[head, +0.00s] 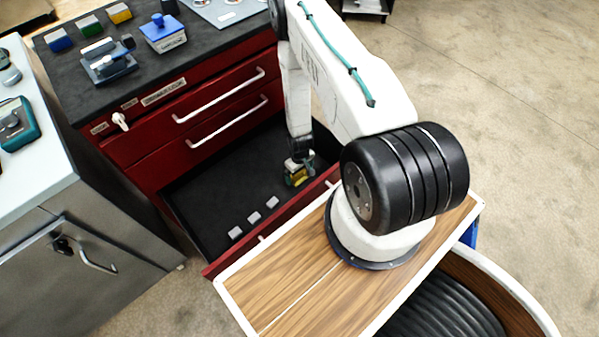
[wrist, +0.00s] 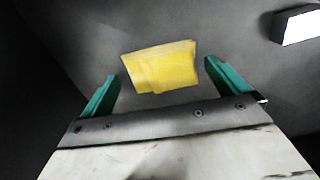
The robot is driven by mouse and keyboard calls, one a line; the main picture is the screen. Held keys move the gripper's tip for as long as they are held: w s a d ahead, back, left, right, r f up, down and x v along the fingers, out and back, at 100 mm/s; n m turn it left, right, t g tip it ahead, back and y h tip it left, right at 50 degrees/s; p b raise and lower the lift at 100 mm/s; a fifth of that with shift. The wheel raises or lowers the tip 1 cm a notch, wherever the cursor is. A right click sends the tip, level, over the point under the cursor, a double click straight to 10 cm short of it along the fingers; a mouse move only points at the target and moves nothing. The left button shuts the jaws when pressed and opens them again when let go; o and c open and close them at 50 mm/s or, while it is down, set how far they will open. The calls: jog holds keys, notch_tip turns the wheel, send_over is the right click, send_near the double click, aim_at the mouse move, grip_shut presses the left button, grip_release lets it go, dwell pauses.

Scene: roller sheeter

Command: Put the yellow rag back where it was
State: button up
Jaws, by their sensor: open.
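The yellow rag (wrist: 160,67) is a folded, flat yellow piece in the wrist view, on the dark grey drawer floor. It lies between and just beyond the two teal fingertips, with a gap on each side. My gripper (head: 298,172) is open and reaches down into the open drawer (head: 215,190) of the red cabinet. In the head view only a little yellow (head: 297,180) shows at the fingers, and the arm hides part of that spot. I cannot tell how high the fingertips are above the drawer floor.
Several pale blocks (head: 254,217) lie along the drawer's front; one pale block (wrist: 297,25) shows at the wrist view's upper right. The black cabinet top (head: 75,80) holds blue, green and yellow pieces, a blue-lidded box (head: 163,35) and a small device. The drawer's left part is clear.

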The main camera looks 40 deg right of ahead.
notch_tip(320, 180, up, 11)
notch_tip(320, 180, up, 20)
send_over(300, 174)
jog(key=w+a, duration=0.2)
jog(key=w, duration=0.5)
jog(key=s+a+r, duration=0.1)
jog(key=a+r, duration=0.1)
jog(key=r, duration=0.7)
jog(key=s+a+r, duration=0.1)
jog(key=a+r, duration=0.1)
jog(key=r, duration=0.7)
jog(key=s+a+r+t, duration=0.1)
jog(key=s+a+r, duration=0.2)
jog(key=s+r, duration=0.4)
jog(key=s+a+r, duration=0.3)
jog(key=s+r, duration=0.1)
jog(key=r, duration=0.4)
jog(key=s+a+r, duration=0.1)
jog(key=s+r, duration=0.2)
jog(key=s, duration=0.4)
jog(key=s+a+r, duration=0.1)
jog(key=s+r, duration=0.2)
jog(key=s, duration=0.3)
jog(key=shift+s+a+r, duration=0.3)
jog(key=shift+s+a, duration=0.05)
